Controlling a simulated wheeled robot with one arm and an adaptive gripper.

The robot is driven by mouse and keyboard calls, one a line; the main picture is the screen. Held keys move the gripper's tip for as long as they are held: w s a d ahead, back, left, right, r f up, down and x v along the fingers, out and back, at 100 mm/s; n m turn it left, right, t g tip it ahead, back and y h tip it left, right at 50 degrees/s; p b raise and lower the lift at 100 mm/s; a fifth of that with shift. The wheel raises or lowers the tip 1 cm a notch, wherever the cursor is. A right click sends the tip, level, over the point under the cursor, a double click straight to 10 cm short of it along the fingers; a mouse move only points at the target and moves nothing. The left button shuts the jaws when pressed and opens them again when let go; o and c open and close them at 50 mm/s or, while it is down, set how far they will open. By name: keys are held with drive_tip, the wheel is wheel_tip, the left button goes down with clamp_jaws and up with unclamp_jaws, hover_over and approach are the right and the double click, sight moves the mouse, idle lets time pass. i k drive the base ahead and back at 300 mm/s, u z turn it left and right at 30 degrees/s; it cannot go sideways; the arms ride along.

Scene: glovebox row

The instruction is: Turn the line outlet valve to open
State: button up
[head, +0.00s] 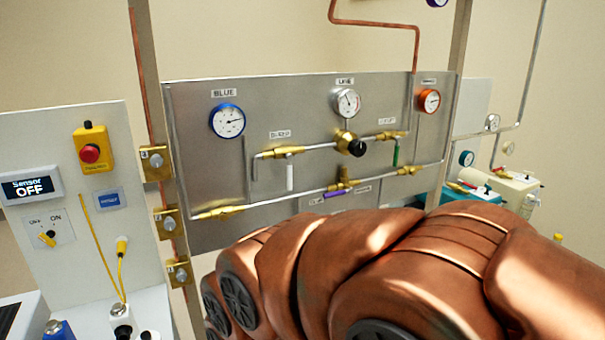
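The steel valve panel (210,100) stands ahead of me. A green lever (396,152) hangs straight down, across its pipe, from a brass valve (388,136) at the upper right. A small label (387,121) above this valve is too blurred to read surely, so I cannot confirm it is the line outlet valve. A white lever (290,178) hangs down from the upper left valve. A purple lever (338,193) lies roughly along the lower pipe. My copper-coloured arm fills the lower middle and right, in front of the panel's lower part. My gripper is not in view.
A black knob (357,147) sits between the upper valves. Blue (227,121), white (346,103) and orange (429,101) gauges are above. At left, a white board carries a red emergency button (90,153). Pumps (500,190) stand at right.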

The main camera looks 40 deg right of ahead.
sight(398, 139)
drive_tip(key=z, duration=1.15)
drive_tip(key=i, duration=0.1)
drive_tip(key=z, duration=0.5)
drive_tip(key=k, duration=0.6)
drive_tip(key=z, duration=0.8)
drive_tip(key=i, duration=1.3)
drive_tip(key=u, duration=0.75)
drive_tip(key=k, duration=0.5)
drive_tip(key=u, duration=0.75)
